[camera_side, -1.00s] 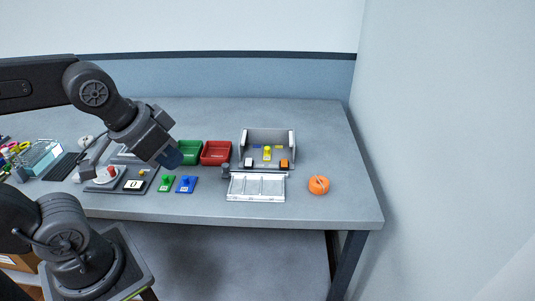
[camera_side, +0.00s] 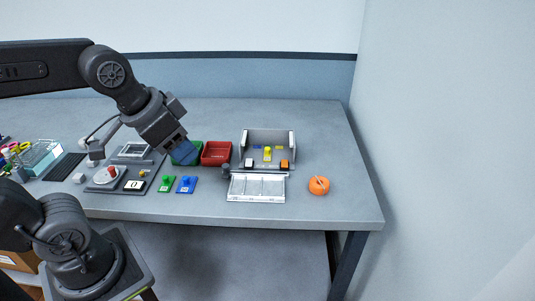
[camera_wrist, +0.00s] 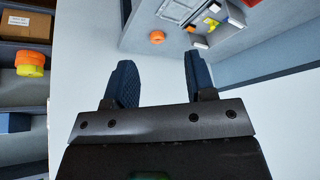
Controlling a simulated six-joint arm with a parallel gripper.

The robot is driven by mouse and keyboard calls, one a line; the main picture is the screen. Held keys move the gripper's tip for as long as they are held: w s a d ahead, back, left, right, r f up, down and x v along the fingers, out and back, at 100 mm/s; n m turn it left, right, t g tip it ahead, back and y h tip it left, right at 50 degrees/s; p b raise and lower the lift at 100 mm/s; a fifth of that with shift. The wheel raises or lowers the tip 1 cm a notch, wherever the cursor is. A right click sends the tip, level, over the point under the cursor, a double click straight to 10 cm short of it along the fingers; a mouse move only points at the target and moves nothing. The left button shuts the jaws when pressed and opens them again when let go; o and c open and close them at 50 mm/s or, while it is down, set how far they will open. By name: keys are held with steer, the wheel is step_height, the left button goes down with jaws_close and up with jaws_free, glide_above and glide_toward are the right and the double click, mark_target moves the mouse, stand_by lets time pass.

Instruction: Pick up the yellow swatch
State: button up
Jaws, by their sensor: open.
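The yellow swatch (camera_side: 267,153), a small piece with an upright grip, stands inside a grey open-fronted holder (camera_side: 246,137) on the table. In the wrist view, a small yellow piece (camera_wrist: 211,22) shows by the holder near the top right; its details are too small to tell. My gripper (camera_side: 185,155) is in the air left of the holder, in front of the green bin in the picture. Its blue fingers are apart and empty in the wrist view (camera_wrist: 160,78).
A green swatch (camera_side: 167,184) and a blue swatch (camera_side: 186,185) lie at the table front. A red bin (camera_side: 216,153) stands left of the holder. A white slotted frame (camera_side: 256,188) lies before it.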

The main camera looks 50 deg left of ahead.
steer(key=w+a+r+m+g, duration=0.1)
steer(key=w+a+r+m, duration=0.2)
steer(key=w, duration=0.7)
steer(key=m+g, duration=0.4)
steer(key=m, duration=1)
glide_above(268, 148)
step_height(268, 148, down, 14)
step_height(268, 148, down, 14)
steer(key=shift+c, duration=0.3)
steer(key=shift+r, duration=0.1)
jaws_close()
